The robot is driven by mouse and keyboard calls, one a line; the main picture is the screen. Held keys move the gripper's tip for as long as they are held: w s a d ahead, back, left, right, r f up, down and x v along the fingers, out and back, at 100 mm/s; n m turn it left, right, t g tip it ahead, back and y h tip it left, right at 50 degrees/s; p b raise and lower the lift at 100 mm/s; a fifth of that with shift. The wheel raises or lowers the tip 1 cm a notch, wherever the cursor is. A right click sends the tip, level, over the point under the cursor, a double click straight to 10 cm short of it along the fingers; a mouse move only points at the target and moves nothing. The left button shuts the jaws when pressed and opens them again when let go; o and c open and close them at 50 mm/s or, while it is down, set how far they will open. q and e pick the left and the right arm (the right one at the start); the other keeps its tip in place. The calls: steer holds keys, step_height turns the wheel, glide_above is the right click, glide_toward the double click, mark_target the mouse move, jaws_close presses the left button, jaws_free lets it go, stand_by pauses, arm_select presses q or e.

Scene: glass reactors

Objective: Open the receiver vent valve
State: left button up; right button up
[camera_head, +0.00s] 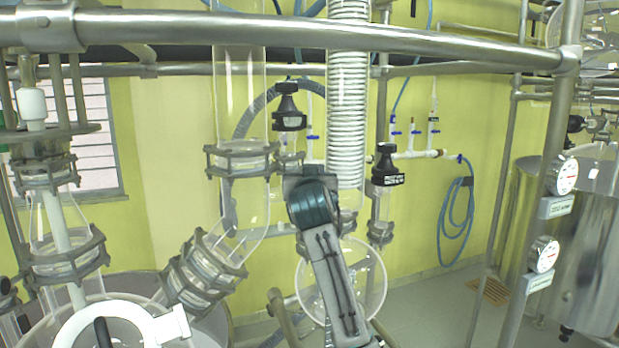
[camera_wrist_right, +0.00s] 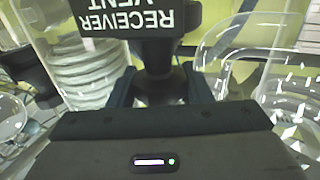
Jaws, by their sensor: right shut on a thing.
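In the right wrist view, a black valve carries a black label reading "RECEIVER VENT" (camera_wrist_right: 125,18), upside down in the picture. My right gripper (camera_wrist_right: 157,92) is shut on the black valve neck (camera_wrist_right: 158,60) next to the label, one finger on each side. In the head view, my right arm rises in the middle, and its fingertips are hidden behind the wrist. Two black valves stand there, one left of the coil (camera_head: 289,118) and one right of it (camera_head: 388,176); their labels are too small to read. My left gripper is not in view.
A glass coil column (camera_head: 347,100) stands close to my right wrist. A steel rail (camera_head: 300,33) crosses the top. Glass pipe joints (camera_head: 205,272) stand at lower left. A steel vessel (camera_head: 590,250) with gauges (camera_head: 563,177) is at right. Some floor (camera_head: 430,300) is clear.

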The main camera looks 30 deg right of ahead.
steer(key=n+t+y, duration=0.2)
steer(key=n+y, duration=0.2)
steer(key=y, duration=0.1)
steer(key=shift+d, duration=0.15)
steer(key=shift+n+t+y, duration=0.25)
steer(key=shift+n+y, duration=0.65)
steer(key=shift+y, duration=0.7)
steer(key=shift+n+t+y, duration=0.25)
steer(key=shift+n+y, duration=0.65)
steer(key=shift+y, duration=0.7)
steer(key=o, duration=0.8)
steer(key=shift+c, duration=0.2)
steer(key=shift+a+h, duration=0.2)
steer(key=shift+h, duration=0.1)
steer(key=m+h, duration=0.2)
steer(key=h, duration=0.1)
steer(key=m+h, duration=0.2)
steer(key=h, duration=0.1)
steer(key=shift+a+m+g+h, duration=0.15)
steer(key=shift+m+g+h, duration=0.15)
steer(key=shift+m+g, duration=0.1)
steer(key=shift+m+g+h, duration=0.7)
steer(key=shift+m+h, duration=0.2)
steer(key=shift+h, duration=0.4)
steer(key=shift+m+g+h, duration=0.7)
steer(key=shift+m+h, duration=0.2)
steer(key=shift+h, duration=0.4)
